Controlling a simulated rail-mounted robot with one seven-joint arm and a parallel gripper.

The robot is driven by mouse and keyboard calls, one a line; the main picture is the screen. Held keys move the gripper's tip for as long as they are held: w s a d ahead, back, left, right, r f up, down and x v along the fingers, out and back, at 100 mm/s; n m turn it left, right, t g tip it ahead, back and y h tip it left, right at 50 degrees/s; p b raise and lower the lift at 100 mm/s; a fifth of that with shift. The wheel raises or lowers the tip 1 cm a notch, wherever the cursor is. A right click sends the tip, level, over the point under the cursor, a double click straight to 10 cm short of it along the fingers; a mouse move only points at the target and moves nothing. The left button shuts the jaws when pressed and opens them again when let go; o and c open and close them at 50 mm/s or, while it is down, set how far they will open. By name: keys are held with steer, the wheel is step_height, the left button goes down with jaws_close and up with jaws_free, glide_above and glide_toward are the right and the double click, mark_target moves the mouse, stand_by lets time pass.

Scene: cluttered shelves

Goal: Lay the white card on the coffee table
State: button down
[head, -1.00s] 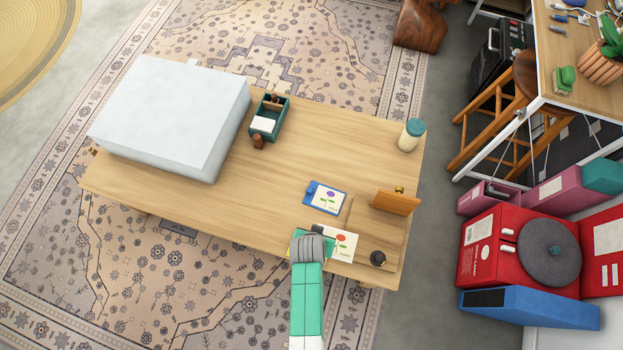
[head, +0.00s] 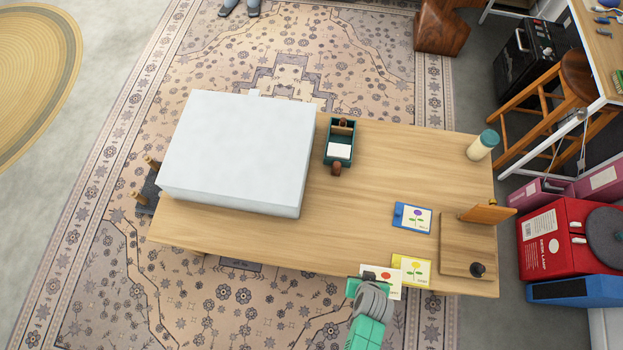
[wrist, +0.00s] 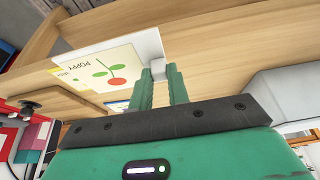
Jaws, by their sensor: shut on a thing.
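The white card (head: 381,285) has a red poppy on it. It appears over the front edge of the coffee table (head: 300,235) in the head view. My gripper (head: 362,287) is at its left side. In the wrist view, the fingers of my gripper (wrist: 159,82) are shut on a small pale block at the edge of the white card (wrist: 112,68), which reads "POPPY". The card appears held above the table. A yellow card (head: 412,270) lies just to its right, and a blue card (head: 412,218) lies farther back.
A wooden board with an upright piece (head: 455,256) and a dark knob (head: 477,270) is at the table's right end. A big white box (head: 235,150) covers the left part. A green tray (head: 340,138) and a teal-lidded jar (head: 481,147) stand at the back. The table's middle is clear.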

steer(key=shift+d, duration=0.15)
steer(key=w+a+b, duration=0.2)
steer(key=w, duration=0.2)
steer(key=w+a+f+b, duration=0.1)
steer(key=w+a+b, duration=0.1)
steer(key=w, duration=0.3)
steer(key=w+a+b, duration=0.1)
steer(key=w+b, duration=0.1)
steer(key=w, duration=0.3)
steer(key=shift+a+f, duration=0.35)
steer(key=shift+a, duration=0.05)
steer(key=shift+w+a+r, duration=0.1)
steer(key=shift+w+a, duration=0.1)
steer(key=shift+w, duration=0.15)
step_height(320, 180, down, 4)
steer(key=b, duration=0.2)
steer(key=shift+s+r+b, duration=0.1)
steer(key=shift+b, duration=0.3)
steer(key=shift+r, duration=0.15)
steer(key=c, duration=1.3)
jaws_free()
steer(key=shift+c, duration=0.2)
